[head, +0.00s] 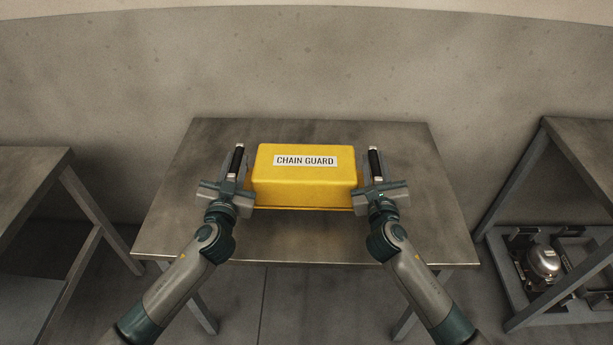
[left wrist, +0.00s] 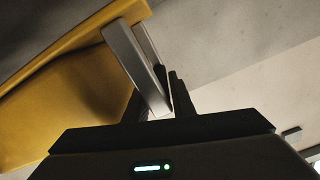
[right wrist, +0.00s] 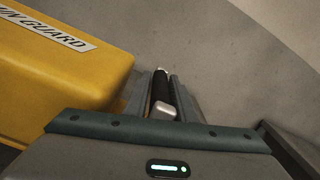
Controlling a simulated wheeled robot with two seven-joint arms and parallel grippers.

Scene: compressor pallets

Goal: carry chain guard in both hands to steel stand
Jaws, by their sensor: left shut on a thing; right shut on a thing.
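The chain guard (head: 305,185) is a yellow box with a white "CHAIN GUARD" label, upright and level in the head view. It is over the middle of a grey steel table, which looks like the steel stand (head: 330,245); I cannot tell whether it touches the top. My left gripper (head: 236,163) is shut on the dark handle at its left side. My right gripper (head: 375,165) is shut on the dark handle at its right side. The right wrist view shows that handle (right wrist: 160,88) between the fingers. The guard's yellow side (left wrist: 70,100) fills the left of the left wrist view.
Another grey table (head: 30,170) stands at the left. A grey frame (head: 575,140) at the right has a lower shelf holding a silver and black compressor (head: 543,262). A plain wall is behind. The table's front part is bare.

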